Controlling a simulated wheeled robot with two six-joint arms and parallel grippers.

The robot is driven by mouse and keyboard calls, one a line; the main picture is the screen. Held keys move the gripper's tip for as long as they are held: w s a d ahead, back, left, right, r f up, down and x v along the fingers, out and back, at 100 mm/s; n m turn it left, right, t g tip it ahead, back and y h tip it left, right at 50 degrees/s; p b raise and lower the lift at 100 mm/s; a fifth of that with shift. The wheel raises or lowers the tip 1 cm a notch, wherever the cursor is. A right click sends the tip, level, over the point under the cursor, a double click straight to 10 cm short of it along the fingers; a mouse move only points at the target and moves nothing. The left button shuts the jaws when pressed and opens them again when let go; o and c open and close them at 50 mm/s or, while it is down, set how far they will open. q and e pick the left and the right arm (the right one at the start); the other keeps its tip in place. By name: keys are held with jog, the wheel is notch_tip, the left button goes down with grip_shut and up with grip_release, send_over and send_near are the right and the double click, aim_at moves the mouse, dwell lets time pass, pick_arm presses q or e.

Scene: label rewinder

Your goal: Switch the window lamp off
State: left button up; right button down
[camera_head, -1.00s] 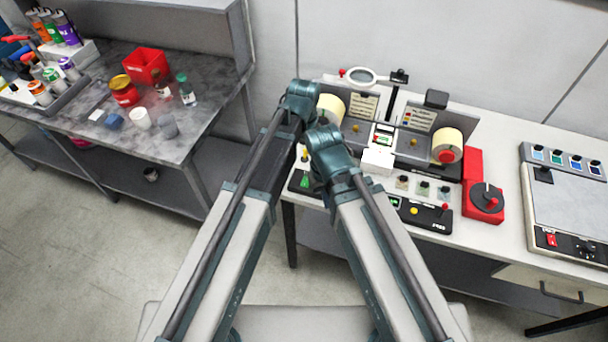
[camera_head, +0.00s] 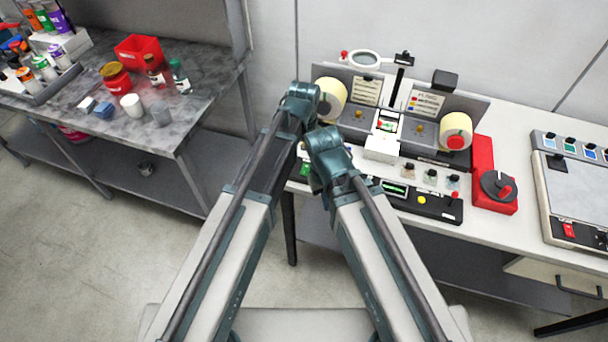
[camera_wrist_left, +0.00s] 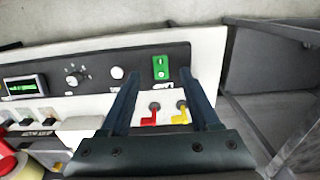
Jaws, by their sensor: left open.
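The label rewinder stands on the white bench, with a cream roll (camera_head: 457,128) on its right and another (camera_head: 331,98) on its left. A small window (camera_head: 387,123) with green in it sits between them. Several small switches (camera_head: 430,175) stand in a row below; some show in the left wrist view (camera_wrist_left: 27,124). Which control is the lamp's, I cannot tell. My left gripper (camera_wrist_left: 160,76) is open and empty over the front panel, its fingertips near a green rocker switch (camera_wrist_left: 161,67).
The black front panel bears a green display (camera_head: 395,188) and a yellow button (camera_head: 421,200). A red block with a dark knob (camera_head: 497,185) stands at right. A magnifier (camera_head: 364,59) rises behind. A grey table (camera_head: 75,125) with jars and a red bin (camera_head: 139,52) is left.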

aim_at(304, 173)
pick_arm(q)
notch_tip(304, 173, down, 6)
jog(key=b, duration=0.4)
jog(key=shift+b, duration=0.4)
jog(key=shift+r, duration=0.1)
grip_shut()
